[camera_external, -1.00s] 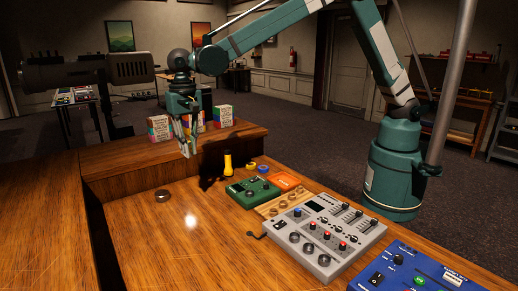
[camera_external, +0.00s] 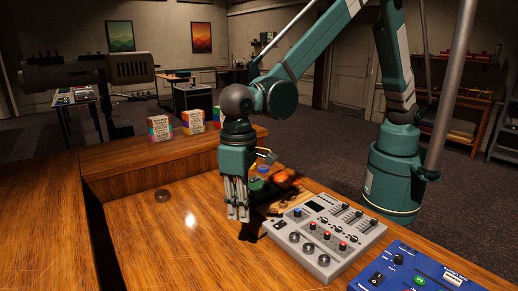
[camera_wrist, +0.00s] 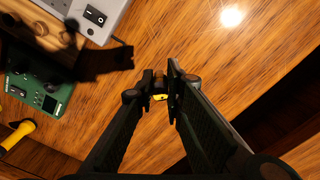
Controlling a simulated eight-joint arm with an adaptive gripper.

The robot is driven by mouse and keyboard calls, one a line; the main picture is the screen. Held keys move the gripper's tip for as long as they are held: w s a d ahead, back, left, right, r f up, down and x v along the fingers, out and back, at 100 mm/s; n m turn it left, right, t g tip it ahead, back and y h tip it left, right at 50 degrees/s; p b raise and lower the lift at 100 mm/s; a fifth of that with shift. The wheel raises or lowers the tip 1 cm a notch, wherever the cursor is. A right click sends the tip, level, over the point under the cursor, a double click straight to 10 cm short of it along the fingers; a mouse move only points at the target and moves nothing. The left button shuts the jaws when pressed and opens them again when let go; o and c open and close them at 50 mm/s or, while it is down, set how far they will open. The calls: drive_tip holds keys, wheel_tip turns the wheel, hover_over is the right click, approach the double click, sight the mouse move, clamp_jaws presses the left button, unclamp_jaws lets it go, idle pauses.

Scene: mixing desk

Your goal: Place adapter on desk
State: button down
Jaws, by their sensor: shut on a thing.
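My gripper (camera_external: 238,214) points down close above the wooden desk (camera_external: 165,245), left of the grey mixer. In the wrist view my gripper (camera_wrist: 160,82) is shut on a small dark and yellow piece, seemingly the adapter (camera_wrist: 160,97). Most of it is hidden between the fingers, and in the external view I cannot make it out. Whether it touches the desk I cannot tell.
The grey mixer (camera_external: 322,232) stands right of my gripper. A green board (camera_wrist: 38,97) and a yellow torch (camera_wrist: 18,135) lie nearby.

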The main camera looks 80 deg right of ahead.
drive_tip(key=s+a+f+n, duration=0.2)
drive_tip(key=s+a, duration=0.1)
drive_tip(key=s, duration=0.5)
drive_tip(key=s+a+f+n+b, duration=0.1)
drive_tip(key=s+a, duration=0.3)
drive_tip(key=s, duration=0.4)
drive_tip(key=shift+s+a+f+n, duration=0.35)
drive_tip(key=shift+f+n, duration=0.25)
drive_tip(key=shift+f, duration=0.1)
drive_tip(key=shift+f, duration=0.1)
hover_over(296, 283)
drive_tip(key=shift+s+a+f, duration=0.1)
drive_tip(key=shift+f, duration=2.9)
drive_tip(key=shift+f+b, duration=0.35)
drive_tip(key=shift+f, duration=1.55)
drive_tip(key=shift+f, duration=0.15)
drive_tip(key=c, duration=2.4)
unclamp_jaws()
